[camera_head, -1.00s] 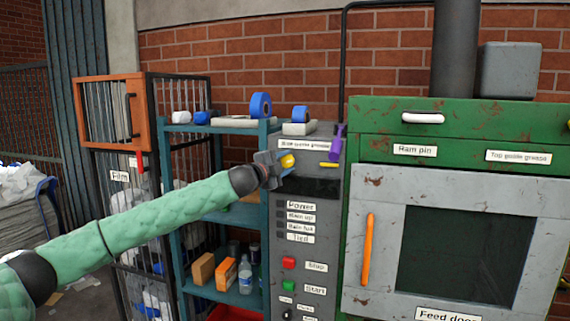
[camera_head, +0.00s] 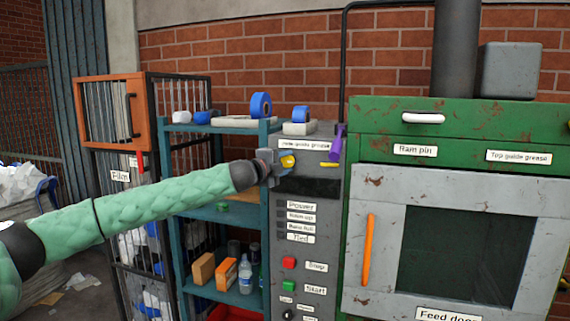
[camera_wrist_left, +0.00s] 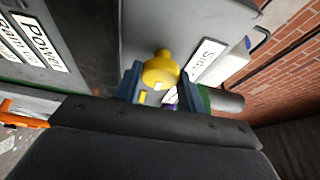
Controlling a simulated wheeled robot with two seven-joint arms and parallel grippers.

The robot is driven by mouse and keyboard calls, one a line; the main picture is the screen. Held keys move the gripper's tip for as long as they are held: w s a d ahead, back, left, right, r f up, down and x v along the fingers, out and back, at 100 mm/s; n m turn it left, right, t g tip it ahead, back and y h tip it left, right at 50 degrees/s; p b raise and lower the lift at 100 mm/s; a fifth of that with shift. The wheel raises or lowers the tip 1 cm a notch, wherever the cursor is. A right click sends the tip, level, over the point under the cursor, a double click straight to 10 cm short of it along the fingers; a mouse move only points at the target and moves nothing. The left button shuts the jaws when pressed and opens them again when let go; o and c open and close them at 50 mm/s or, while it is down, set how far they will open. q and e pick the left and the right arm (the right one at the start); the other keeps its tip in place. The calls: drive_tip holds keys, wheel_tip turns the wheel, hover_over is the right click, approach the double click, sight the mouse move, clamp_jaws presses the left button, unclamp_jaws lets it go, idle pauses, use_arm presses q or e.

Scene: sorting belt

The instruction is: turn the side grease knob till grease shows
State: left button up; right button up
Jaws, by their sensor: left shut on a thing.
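The yellow side grease knob (camera_head: 287,161) sticks out of the upper part of the grey control panel (camera_head: 300,188), below a label that reads as side guide grease. My left gripper (camera_head: 278,164) is shut on the knob. In the left wrist view the knob (camera_wrist_left: 161,70) sits between the two blue fingers of the gripper (camera_wrist_left: 158,82). A yellow strip (camera_head: 329,164) shows on the panel to the right of the knob. A purple object (camera_head: 336,143) hangs at the panel's upper right edge. My right gripper is not in view.
The green machine with its grey feed door (camera_head: 372,290) and orange handle (camera_head: 366,249) stands to the right. A blue shelf (camera_head: 218,213) with tape rolls, bottles and boxes stands left of the panel. Red (camera_head: 289,263) and green (camera_head: 289,285) buttons lie lower on the panel.

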use_arm(q)
drive_tip(key=o, duration=1)
drive_tip(key=shift+d+f, duration=0.1)
drive_tip(key=shift+c, duration=0.2)
